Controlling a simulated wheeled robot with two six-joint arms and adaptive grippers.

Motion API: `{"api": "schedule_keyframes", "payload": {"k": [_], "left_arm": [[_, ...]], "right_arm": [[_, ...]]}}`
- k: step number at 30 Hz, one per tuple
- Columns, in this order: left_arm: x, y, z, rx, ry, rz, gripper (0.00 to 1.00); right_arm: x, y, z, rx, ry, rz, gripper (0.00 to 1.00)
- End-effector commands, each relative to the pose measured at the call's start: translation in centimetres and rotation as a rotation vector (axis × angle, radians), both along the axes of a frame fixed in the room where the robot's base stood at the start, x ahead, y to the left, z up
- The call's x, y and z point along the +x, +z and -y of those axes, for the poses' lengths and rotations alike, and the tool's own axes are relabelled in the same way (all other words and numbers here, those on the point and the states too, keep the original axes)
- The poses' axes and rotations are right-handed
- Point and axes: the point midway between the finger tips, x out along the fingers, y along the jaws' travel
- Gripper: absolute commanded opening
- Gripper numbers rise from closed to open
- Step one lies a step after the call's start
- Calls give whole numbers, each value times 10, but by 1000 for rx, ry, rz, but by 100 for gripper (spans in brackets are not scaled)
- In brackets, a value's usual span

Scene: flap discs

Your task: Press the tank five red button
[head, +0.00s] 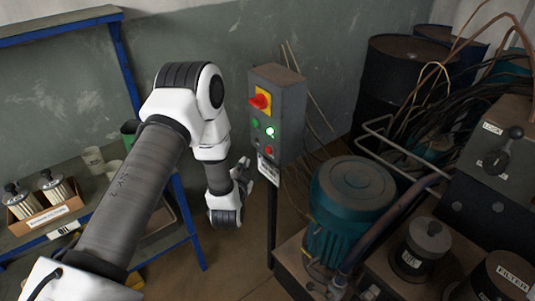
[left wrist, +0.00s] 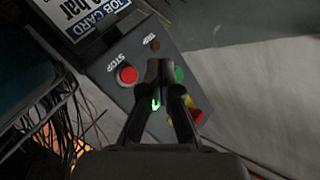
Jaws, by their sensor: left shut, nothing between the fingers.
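A grey control box (head: 287,113) stands on a dark post. Its red button (head: 268,150) is low on the front; in the left wrist view the red button (left wrist: 128,75) is marked STOP. A green button (left wrist: 179,74) and a lit green lamp (left wrist: 155,105) are beside it. A red-and-yellow rotary switch (head: 260,99) is near the top. My left gripper (head: 245,170) is shut and empty, to the left of the box and lower than the red button. In the left wrist view its fingertips (left wrist: 162,65) appear between the red and green buttons; contact cannot be told. No tank number is readable.
A job card (left wrist: 92,15) hangs below the box. A teal motor (head: 350,205) and dark machinery with hoses stand to the right. A blue-framed shelf (head: 190,225) with canisters is at the left. Thin rods lean behind the box.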

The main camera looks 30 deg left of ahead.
Motion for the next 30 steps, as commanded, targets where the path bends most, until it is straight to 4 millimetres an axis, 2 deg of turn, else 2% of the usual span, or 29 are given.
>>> {"api": "schedule_keyframes", "payload": {"k": [6,12,30], "left_arm": [[31,-2,13,0,-3,2,0],[49,-1,20,0,-1,0,0],[52,-1,22,-1,0,-1,0]], "right_arm": [[0,-13,0,0,0,0,40],[0,-17,0,0,0,0,40],[0,-17,0,0,0,0,40]]}}
